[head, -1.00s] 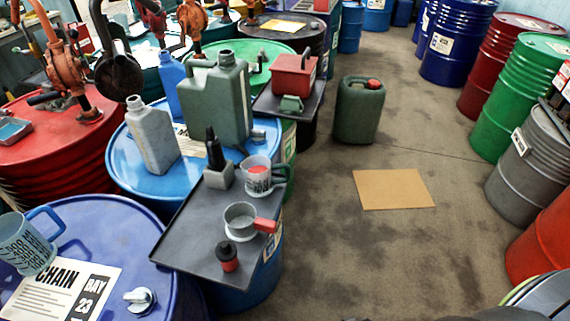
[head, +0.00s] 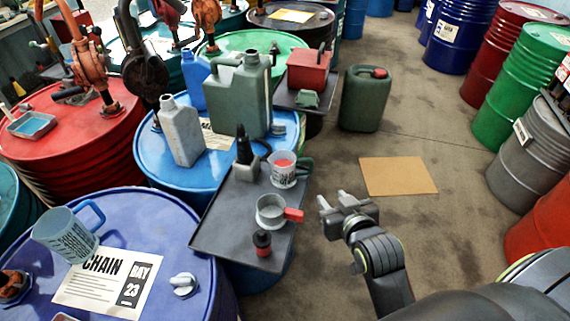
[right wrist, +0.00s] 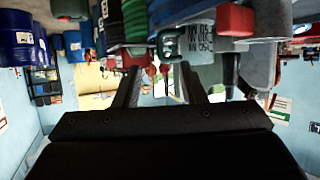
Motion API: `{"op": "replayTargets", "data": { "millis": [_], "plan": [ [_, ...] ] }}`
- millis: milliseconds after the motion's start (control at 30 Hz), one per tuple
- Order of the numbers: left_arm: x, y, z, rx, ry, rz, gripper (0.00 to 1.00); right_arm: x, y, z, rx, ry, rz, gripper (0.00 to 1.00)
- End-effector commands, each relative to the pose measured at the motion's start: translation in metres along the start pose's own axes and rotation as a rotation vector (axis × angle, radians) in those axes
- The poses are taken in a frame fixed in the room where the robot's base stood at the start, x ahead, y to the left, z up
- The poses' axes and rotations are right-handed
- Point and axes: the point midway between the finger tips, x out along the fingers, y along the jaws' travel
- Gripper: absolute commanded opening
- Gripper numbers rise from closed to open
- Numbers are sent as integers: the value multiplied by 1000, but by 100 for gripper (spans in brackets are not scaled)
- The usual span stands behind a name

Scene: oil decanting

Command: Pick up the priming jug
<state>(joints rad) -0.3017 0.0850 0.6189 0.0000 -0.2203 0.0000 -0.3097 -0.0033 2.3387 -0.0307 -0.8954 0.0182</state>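Two lettered jugs show, and I cannot tell by name which is the priming jug. A pale jug (head: 283,172) with a dark green handle and red inside stands upright at the tray's (head: 215,232) far right. A blue jug (head: 66,236) stands on the near blue drum at left. A lettered grey surface, probably the pale jug (right wrist: 201,48), shows upside down in the right wrist view. My right gripper (head: 334,200) is open and empty, right of the tray and apart from everything. In the right wrist view its two fingers (right wrist: 160,86) are spread. My left gripper is out of view.
A metal cup (head: 270,212) with a red handle and a small red-and-black bottle (head: 262,243) share the tray. A grey-footed black tool (head: 245,160) stands behind them. A green can (head: 240,100) and grey bottle (head: 181,132) stand beyond.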

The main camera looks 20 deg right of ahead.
Motion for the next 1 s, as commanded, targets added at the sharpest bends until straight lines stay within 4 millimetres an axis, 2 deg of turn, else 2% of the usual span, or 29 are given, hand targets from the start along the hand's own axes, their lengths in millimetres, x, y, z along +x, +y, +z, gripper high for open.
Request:
{"op": "replayTargets", "data": {
  "millis": [33, 100, 233, 800, 1000],
  "plan": [
    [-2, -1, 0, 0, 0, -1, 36, -6, 0, -10, 2, 16, 1, 37],
    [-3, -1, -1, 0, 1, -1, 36, -11, 0, -17, 4, 27, 1, 37],
    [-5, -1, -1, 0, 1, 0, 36, -6, 0, -21, 4, 34, 1, 37],
    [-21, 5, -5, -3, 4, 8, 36, 85, 0, -24, 3, 33, 1, 37],
    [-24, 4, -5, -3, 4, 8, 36, 104, 0, -24, 4, 33, 1, 37]
  ]
}}
